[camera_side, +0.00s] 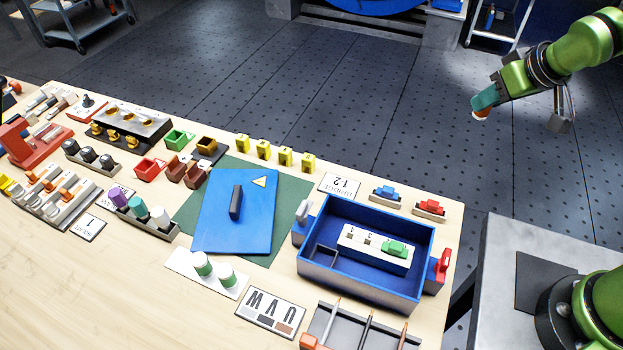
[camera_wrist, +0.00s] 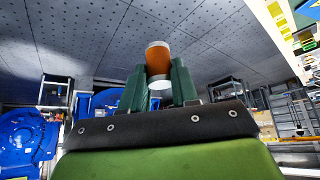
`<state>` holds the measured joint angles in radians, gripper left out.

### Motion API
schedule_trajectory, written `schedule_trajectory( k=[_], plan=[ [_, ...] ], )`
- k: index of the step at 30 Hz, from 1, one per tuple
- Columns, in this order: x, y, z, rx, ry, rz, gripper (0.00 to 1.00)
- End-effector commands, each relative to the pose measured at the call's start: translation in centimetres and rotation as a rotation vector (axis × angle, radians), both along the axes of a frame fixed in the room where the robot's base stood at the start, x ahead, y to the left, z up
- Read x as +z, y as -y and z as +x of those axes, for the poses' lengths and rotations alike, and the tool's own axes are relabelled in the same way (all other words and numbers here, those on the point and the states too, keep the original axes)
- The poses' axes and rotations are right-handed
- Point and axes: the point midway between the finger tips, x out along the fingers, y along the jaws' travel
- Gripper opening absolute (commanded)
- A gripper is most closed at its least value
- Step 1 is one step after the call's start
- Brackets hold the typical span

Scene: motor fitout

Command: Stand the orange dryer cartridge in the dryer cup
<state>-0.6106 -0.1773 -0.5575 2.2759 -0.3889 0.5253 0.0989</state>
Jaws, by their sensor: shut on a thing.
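My gripper (camera_side: 484,101) is raised high at the upper right of the side view, far from the table and over the dark floor. It is shut on the orange dryer cartridge (camera_wrist: 158,60), a short orange cylinder with white ends, held between both fingers (camera_wrist: 159,80). In the side view only a small end of the cartridge (camera_side: 480,114) shows below the fingers. A small square-walled pocket (camera_side: 322,257) at the left inside the blue box (camera_side: 420,245) looks like the dryer cup. It appears empty; I cannot be sure that it is the cup.
The blue box also holds a white block with a green piece (camera_side: 395,248). A blue lid (camera_side: 220,220) with a dark handle lies left of it on a green mat. A rack (camera_side: 150,222) holds purple, teal and white cylinders. The table's left front is bare.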

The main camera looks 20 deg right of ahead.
Motion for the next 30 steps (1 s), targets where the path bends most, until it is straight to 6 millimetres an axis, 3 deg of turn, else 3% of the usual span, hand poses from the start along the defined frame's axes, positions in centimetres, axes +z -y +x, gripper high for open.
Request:
schedule_trajectory(
  k=[13, 17, 20, 30],
  plan=[
    [0.0, 0.2, 0.0, -0.004, -0.002, -0.001, 0.0],
    [-0.8, 0.4, 0.0, -0.01, -0.006, -0.003, 0.0],
    [-1.7, -1.3, 0.4, 0.035, -0.007, -0.003, 0.0],
    [-5.2, -10.4, 0.9, 0.322, -0.005, 0.001, 0.0]
  ],
)
